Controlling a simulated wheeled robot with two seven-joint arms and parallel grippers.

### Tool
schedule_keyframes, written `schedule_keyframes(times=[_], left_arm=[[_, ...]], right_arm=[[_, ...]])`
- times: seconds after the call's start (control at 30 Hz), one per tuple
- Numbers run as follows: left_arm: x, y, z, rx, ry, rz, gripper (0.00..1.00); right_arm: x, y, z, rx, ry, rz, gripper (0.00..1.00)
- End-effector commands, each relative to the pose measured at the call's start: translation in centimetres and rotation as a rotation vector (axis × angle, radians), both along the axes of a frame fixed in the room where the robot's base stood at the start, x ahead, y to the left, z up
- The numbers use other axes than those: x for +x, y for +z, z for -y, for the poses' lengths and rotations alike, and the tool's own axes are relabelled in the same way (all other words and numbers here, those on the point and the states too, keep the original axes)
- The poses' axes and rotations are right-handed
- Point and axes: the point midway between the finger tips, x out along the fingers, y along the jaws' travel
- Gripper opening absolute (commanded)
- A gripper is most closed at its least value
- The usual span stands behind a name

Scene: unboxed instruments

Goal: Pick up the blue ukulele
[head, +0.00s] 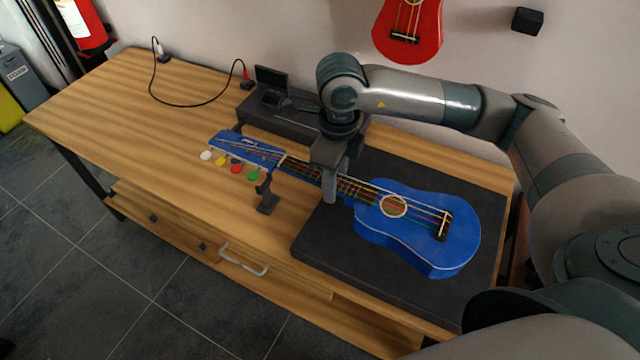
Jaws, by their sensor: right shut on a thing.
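The blue ukulele (407,233) lies strings up on the wooden workbench, its body on a dark mat (318,243). Its neck points left, and its headstock (236,149) has white, yellow, red and green tuning pegs. A dark neck rest (267,196) stands by the neck near the headstock. My right gripper (334,190) reaches down from above and is shut on the neck, close to where it meets the body. The fingers hide a short part of the neck. My left gripper is not in view.
A red ukulele (408,32) hangs on the wall behind, with a small black block (527,20) beside it. A black cable (180,104) lies at the bench's back left. A dark raised tray (284,124) holds small items.

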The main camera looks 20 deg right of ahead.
Motion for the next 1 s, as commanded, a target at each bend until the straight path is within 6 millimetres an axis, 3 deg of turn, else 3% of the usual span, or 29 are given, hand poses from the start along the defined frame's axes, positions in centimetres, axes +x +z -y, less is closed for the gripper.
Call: schedule_keyframes(times=[0.73, 1.0], left_arm=[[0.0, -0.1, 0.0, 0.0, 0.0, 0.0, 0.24], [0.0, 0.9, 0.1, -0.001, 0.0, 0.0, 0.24]], right_arm=[[-0.5, 0.6, 0.4, 0.0, 0.0, 0.001, 0.09], [-0.4, 2.8, 0.4, 0.0, 0.0, 0.004, 0.09]])
